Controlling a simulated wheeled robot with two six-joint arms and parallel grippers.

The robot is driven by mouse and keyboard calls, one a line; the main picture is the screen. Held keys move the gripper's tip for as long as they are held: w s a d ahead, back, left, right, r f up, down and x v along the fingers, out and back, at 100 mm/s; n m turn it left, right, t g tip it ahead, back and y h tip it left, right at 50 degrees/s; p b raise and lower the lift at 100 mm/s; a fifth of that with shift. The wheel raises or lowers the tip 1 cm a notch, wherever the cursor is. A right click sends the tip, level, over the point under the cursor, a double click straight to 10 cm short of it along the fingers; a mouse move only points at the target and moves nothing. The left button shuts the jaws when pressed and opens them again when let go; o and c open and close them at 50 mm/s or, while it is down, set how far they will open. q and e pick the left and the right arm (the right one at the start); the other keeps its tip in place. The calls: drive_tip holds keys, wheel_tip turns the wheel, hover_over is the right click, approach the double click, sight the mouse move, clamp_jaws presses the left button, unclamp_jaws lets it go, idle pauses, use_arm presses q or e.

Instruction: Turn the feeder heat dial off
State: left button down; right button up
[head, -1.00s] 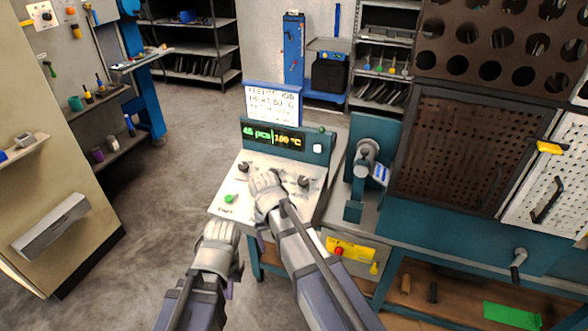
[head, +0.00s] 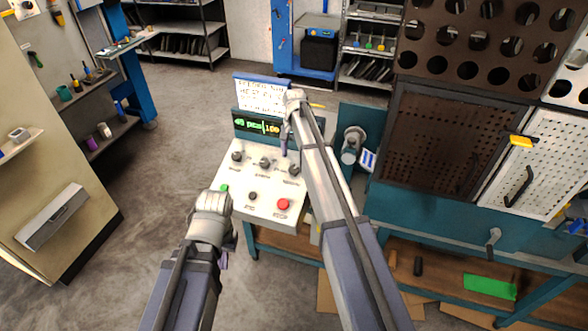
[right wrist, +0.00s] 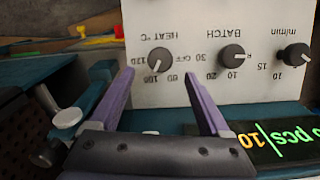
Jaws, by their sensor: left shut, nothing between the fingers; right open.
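The heat dial (head: 294,170) is the rightmost of the upper knobs on the white control panel (head: 229,204) in the head view. In the right wrist view the heat dial (right wrist: 159,61) appears upside down, its white mark toward 100. My right gripper (right wrist: 147,76) is open, its purple fingers spread, the dial showing just beyond their tips; nothing is held. My left gripper (head: 224,262) is shut and empty in front of the panel's left side.
The batch knob (right wrist: 232,56) and the m/min knob (right wrist: 297,55) sit beside the heat dial. A green button (head: 224,188), a small black knob (head: 252,196) and a red button (head: 283,204) line the panel's front. A paper sign (head: 262,95) stands behind. A perforated cabinet (head: 435,140) is at right.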

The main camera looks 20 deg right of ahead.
sight(294, 168)
wheel_tip(294, 168, down, 7)
drive_tip(key=b, duration=0.5)
drive_tip(key=shift+r+b, duration=0.2)
drive_tip(key=shift+b, duration=0.2)
drive_tip(key=shift+r, duration=0.1)
clamp_jaws()
